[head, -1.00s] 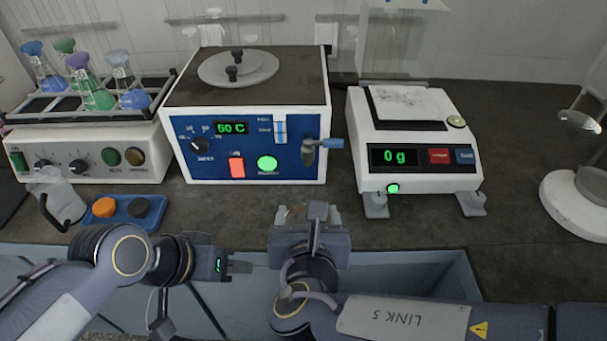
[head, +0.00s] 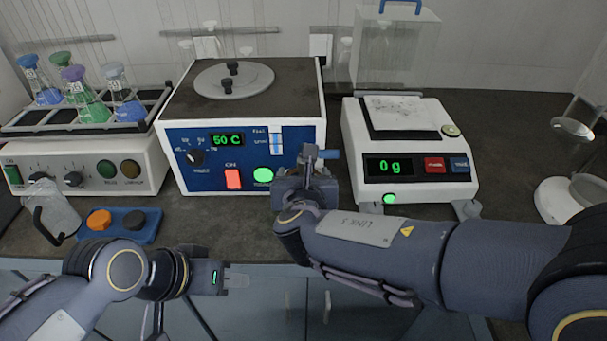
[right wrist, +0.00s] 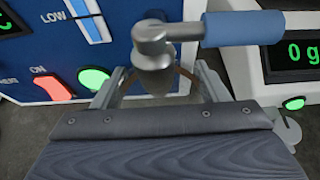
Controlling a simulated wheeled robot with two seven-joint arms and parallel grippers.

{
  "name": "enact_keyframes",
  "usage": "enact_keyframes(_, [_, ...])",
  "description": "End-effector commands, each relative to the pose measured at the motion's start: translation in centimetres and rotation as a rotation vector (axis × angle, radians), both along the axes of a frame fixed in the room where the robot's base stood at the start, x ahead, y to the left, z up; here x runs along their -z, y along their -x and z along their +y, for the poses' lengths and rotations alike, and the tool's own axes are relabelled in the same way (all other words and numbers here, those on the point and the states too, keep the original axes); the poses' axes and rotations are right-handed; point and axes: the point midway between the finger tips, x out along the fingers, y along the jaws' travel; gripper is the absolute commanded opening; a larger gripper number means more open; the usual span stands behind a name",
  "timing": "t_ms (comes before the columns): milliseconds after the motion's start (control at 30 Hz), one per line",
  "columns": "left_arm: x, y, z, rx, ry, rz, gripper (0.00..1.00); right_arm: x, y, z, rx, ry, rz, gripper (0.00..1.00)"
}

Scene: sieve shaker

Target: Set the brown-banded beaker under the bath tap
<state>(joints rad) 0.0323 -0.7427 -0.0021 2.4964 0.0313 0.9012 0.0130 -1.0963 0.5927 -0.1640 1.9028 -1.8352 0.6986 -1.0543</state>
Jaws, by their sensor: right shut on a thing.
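The bath tap (right wrist: 155,55), grey metal with a blue handle, is on the blue front of the water bath (head: 215,155). In the right wrist view my right gripper (right wrist: 157,88) is right at the tap, its fingers on either side below the spout. It is shut on the brown-banded beaker (right wrist: 131,80), of which only bits of a brown rim or band show between the fingers, behind the spout. The beaker's base is hidden. In the head view my right arm covers the beaker and most of the tap. My left gripper (head: 237,279) is low at the front, apart from everything.
A balance (head: 410,160) reading 0 g stands right of the bath. At left are a shaker (head: 85,165) with stoppered flasks, a clear jug (head: 52,210) and a blue tray (head: 118,225) with orange and dark discs. A glass cylinder stand (head: 565,200) is at far right.

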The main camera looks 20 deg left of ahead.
Motion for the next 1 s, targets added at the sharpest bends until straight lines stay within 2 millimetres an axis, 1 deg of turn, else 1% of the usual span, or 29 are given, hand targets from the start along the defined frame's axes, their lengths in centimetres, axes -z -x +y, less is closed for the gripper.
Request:
enact_keyframes(167, [0.4,0.0,0.0,0.000,0.000,0.000,0.36,0.3,0.0,0.0,0.000,-0.001,-0.001,0.25])
enact_keyframes(200, [0.4,0.0,0.0,0.000,0.000,0.000,0.36,0.4,0.0,0.0,0.000,-0.001,0.000,0.68])
enact_keyframes(367, [0.3,0.0,0.0,0.000,0.000,0.000,0.36,0.2,0.0,0.0,0.000,-0.001,0.000,0.89])
enact_keyframes(600, [0.3,0.0,0.0,0.000,0.000,0.000,0.36,0.2,0.0,0.0,0.000,-0.001,0.000,0.89])
enact_keyframes(733, [-0.2,0.0,0.0,0.000,0.000,0.000,0.36,-0.3,0.2,0.0,-0.001,-0.002,-0.001,0.89])
enact_keyframes(867, [-0.4,0.0,0.0,0.000,0.000,0.000,0.36,-1.1,2.0,-0.5,-0.002,-0.003,-0.001,0.89])
enact_keyframes(1000, [-0.8,0.0,0.0,0.000,0.000,0.000,0.36,-2.3,4.7,-1.3,-0.004,-0.004,-0.002,0.89])
